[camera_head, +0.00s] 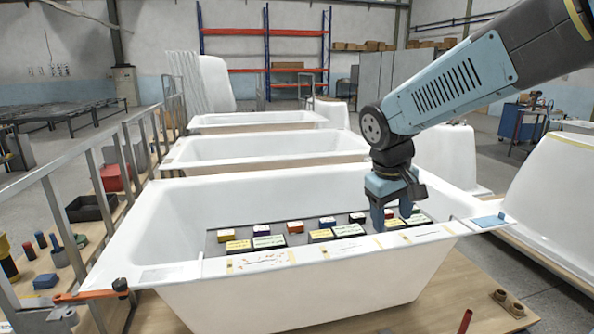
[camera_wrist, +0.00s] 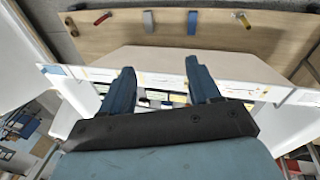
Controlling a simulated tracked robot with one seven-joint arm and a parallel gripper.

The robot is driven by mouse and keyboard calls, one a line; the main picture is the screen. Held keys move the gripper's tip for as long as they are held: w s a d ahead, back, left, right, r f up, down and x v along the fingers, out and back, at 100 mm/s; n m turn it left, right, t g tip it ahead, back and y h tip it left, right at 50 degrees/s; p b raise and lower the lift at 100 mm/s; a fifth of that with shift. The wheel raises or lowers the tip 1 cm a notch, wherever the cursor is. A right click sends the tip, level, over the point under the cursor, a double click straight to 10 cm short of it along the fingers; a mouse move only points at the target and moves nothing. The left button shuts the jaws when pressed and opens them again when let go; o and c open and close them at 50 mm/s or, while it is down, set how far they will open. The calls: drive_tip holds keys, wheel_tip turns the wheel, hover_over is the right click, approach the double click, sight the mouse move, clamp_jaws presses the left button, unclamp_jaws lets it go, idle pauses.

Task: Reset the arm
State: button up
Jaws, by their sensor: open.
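My gripper (camera_head: 393,218) hangs from my blue-grey arm over the right part of the nearest white bathtub shell (camera_head: 310,285), close to its front rim. Its fingers point down, and it is open with nothing between the fingers. In the wrist view my gripper (camera_wrist: 157,85) shows two blue fingers spread apart above the tub's white rim (camera_wrist: 230,85). Whether the fingertips touch anything below is hard to tell.
A dark tray (camera_head: 216,246) inside the tub holds several coloured blocks and labelled cards. More tub shells (camera_head: 265,150) stand behind. A metal railing (camera_head: 115,165) and an orange clamp (camera_head: 92,294) are at the left. A white shell (camera_head: 555,200) stands at the right.

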drive_tip(key=s+d+r+m+t+y, duration=0.1)
drive_tip(key=s+d+r+m, duration=0.1)
drive_tip(key=s, duration=0.4)
drive_tip(key=s+d+r+m+t+y, duration=0.1)
drive_tip(key=s+d+r+m+t, duration=0.1)
drive_tip(key=s, duration=0.5)
drive_tip(key=shift+r+t, duration=0.2)
drive_tip(key=shift+t, duration=0.1)
